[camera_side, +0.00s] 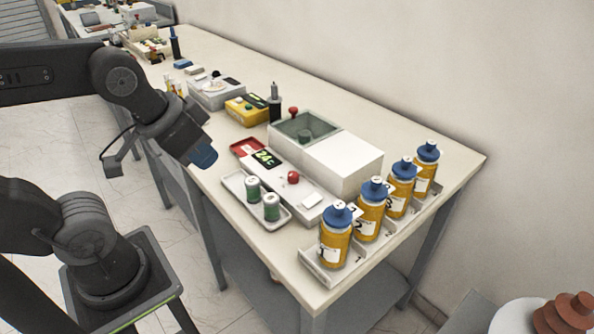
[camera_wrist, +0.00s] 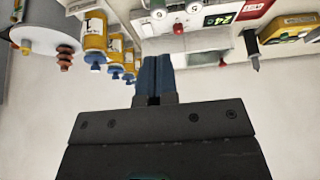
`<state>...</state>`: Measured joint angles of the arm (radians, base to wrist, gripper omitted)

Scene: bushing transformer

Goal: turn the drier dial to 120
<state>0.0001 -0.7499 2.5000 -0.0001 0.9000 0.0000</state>
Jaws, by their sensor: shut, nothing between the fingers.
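The drier is a white box (camera_side: 343,160) with a dark glass window in its top. Its front panel has a green display (camera_side: 265,158) that appears to read 24 and a red knob (camera_side: 293,177), probably the dial. The wrist view is upside down; the red knob (camera_wrist: 178,28) and display (camera_wrist: 219,19) show near its top. My gripper (camera_side: 203,156) has blue fingers, which are shut and empty. It hangs left of the drier, apart from the knob. In the wrist view my gripper (camera_wrist: 156,62) points towards the panel. The knob's marks are too small to read.
Several yellow bottles with blue caps (camera_side: 369,208) stand in a numbered rack at the bench's near end. A tray (camera_side: 282,222) with two green-and-white cans lies before the panel. A yellow box (camera_side: 247,111) and a dark screwdriver-like tool (camera_side: 274,103) stand beyond the drier.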

